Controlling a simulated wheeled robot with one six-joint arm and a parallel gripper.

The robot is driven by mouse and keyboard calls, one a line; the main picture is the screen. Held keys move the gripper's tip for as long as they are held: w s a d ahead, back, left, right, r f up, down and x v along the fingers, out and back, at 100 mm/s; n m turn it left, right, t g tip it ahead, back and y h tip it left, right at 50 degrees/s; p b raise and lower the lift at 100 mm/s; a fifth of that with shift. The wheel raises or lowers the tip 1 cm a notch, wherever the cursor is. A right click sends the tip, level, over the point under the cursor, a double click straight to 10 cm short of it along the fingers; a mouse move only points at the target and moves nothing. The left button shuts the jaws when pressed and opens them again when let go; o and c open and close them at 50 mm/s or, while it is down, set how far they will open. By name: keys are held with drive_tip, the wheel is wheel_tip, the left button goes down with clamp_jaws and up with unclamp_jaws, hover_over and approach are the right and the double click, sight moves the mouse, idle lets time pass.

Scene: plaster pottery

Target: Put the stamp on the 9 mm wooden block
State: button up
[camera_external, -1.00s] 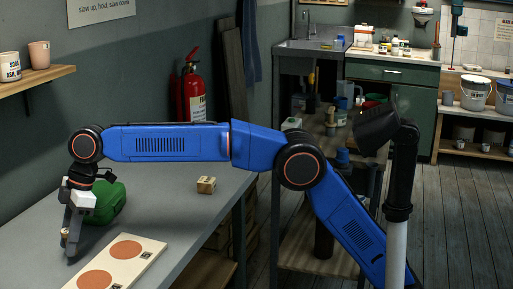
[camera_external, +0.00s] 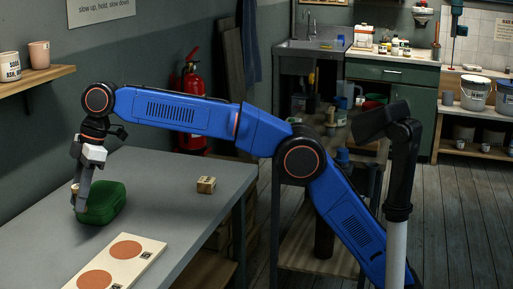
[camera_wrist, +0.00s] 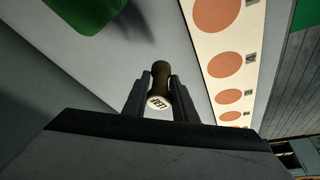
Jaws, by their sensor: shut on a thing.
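My gripper (camera_external: 79,198) is shut on the stamp (camera_external: 74,188) and holds it above the grey table, in front of the green case. In the wrist view the stamp (camera_wrist: 161,73) is a dark, round-handled piece between the fingers. Its pale end with dark lettering faces the camera. A small wooden block (camera_external: 206,185) stands on the table to the right of my gripper, well apart from it. It has dark marks on its side, too small to read here. The block is not visible in the wrist view.
A green case (camera_external: 108,203) sits just beyond my gripper. A pale board (camera_external: 147,247) with orange discs lies at the table's front; it also fills the right of the wrist view (camera_wrist: 201,58). The table between the case and the wooden block is clear.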

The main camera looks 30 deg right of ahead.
drive_tip(key=w+d+r+m, duration=0.1)
drive_tip(key=w+d, duration=0.5)
drive_tip(key=d, duration=0.4)
drive_tip(key=w+d+r, duration=0.2)
drive_tip(key=w+d, duration=0.5)
drive_tip(key=d, duration=0.2)
drive_tip(key=m, duration=0.1)
hover_over(201, 180)
drive_tip(key=d, duration=0.2)
drive_tip(key=shift+t, duration=0.4)
drive_tip(key=shift+a+f, duration=0.15)
drive_tip(key=shift+f, duration=4.8)
drive_tip(key=o, duration=0.7)
drive_tip(key=shift+f, duration=0.15)
drive_tip(key=shift+c, duration=0.2)
drive_tip(key=o, duration=0.4)
drive_tip(key=shift+c, duration=0.2)
drive_tip(key=v, duration=1.2)
